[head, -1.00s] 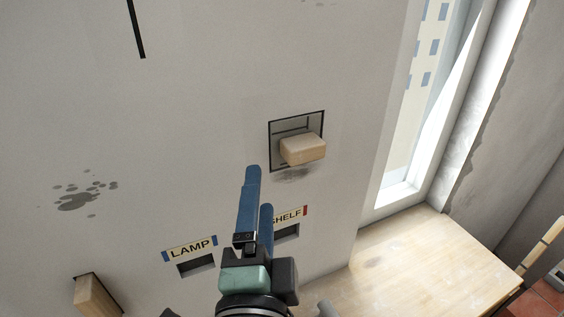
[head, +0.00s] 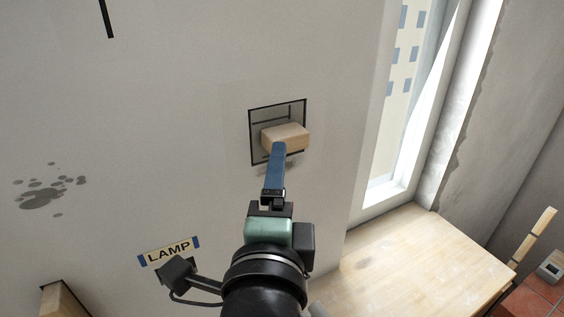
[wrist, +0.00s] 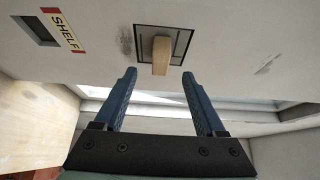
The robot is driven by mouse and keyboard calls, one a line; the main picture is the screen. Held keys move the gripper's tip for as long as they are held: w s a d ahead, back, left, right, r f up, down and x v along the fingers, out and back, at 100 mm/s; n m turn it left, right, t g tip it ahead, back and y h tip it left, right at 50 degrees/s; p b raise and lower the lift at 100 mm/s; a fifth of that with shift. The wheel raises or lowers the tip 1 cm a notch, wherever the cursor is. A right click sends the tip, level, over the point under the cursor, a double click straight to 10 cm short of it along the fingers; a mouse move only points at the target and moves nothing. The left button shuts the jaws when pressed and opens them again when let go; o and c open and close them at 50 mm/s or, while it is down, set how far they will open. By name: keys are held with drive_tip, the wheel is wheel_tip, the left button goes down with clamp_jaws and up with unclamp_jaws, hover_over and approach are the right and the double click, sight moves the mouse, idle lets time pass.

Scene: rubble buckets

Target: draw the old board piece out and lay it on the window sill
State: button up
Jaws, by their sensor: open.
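The old board piece (head: 285,137) is a pale wooden block sticking out of a square, dark-framed opening in the wall. It also shows in the wrist view (wrist: 161,56), pointing towards me. My gripper (head: 279,150) has blue fingers and is just below the block's end in the head view, with one finger hidden behind the other. In the wrist view my gripper (wrist: 159,76) is open and empty, with the block lined up between the fingertips and a little beyond them. The window sill (head: 425,250) is a light wooden ledge under the window at the lower right.
A LAMP label (head: 170,252) is on the wall at the lower left. A SHELF label (wrist: 65,28) is beside a dark slot. Another wooden piece (head: 62,301) juts out at the bottom left. The sill's top looks clear.

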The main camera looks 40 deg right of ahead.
sight(283, 137)
drive_tip(key=shift+p+x, duration=1)
drive_tip(key=shift+x, duration=3.4)
clamp_jaws()
